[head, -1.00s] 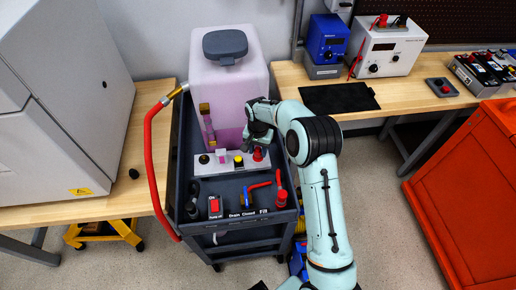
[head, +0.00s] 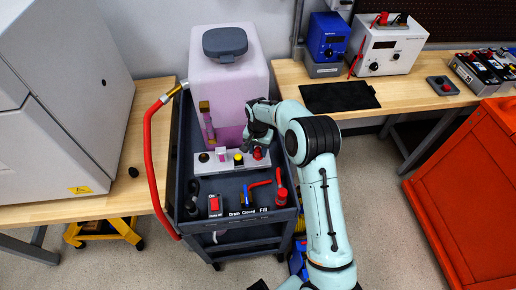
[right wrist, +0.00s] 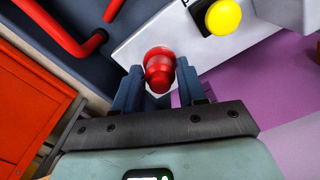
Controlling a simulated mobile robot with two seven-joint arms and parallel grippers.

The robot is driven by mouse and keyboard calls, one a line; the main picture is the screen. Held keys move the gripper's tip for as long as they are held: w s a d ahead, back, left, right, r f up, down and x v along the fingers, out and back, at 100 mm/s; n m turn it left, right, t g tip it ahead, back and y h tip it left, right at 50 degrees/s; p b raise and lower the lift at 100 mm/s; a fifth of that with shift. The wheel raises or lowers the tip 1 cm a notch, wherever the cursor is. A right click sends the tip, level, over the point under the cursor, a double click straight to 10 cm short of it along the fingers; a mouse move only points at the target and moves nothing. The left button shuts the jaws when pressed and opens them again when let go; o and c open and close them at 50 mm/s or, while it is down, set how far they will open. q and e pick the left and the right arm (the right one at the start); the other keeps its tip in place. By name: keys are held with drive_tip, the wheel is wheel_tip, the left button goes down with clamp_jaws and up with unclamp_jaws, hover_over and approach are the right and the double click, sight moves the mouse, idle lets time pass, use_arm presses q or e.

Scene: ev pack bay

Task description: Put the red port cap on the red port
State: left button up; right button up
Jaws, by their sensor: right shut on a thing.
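My right gripper (head: 256,144) is over the right end of the pale port block (head: 213,165) on the cart. In the right wrist view its two fingers (right wrist: 158,88) are shut on the red port cap (right wrist: 160,75), one finger on each side. The cap is at the end of the block, beside the yellow port (right wrist: 223,17). Red also shows under the gripper in the head view (head: 258,155). The red port is not clearly distinct from the cap, so I cannot tell whether the cap is seated. My left gripper is not in view.
A pink-filled tank (head: 230,85) stands behind the block. In front are a red switch (head: 214,204), a valve (head: 246,198) with Drain, Closed and Fill labels, and a red cylinder (head: 281,197). A red hose (head: 152,150) runs down the left side. An orange cabinet (head: 475,190) stands at right.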

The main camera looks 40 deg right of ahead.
drive_tip(key=shift+f, duration=0.1)
idle(0.3)
drive_tip(key=o, duration=1.1)
wheel_tip(320, 180, up, 13)
drive_tip(key=shift+r+p, duration=0.2)
drive_tip(key=shift+p, duration=0.25)
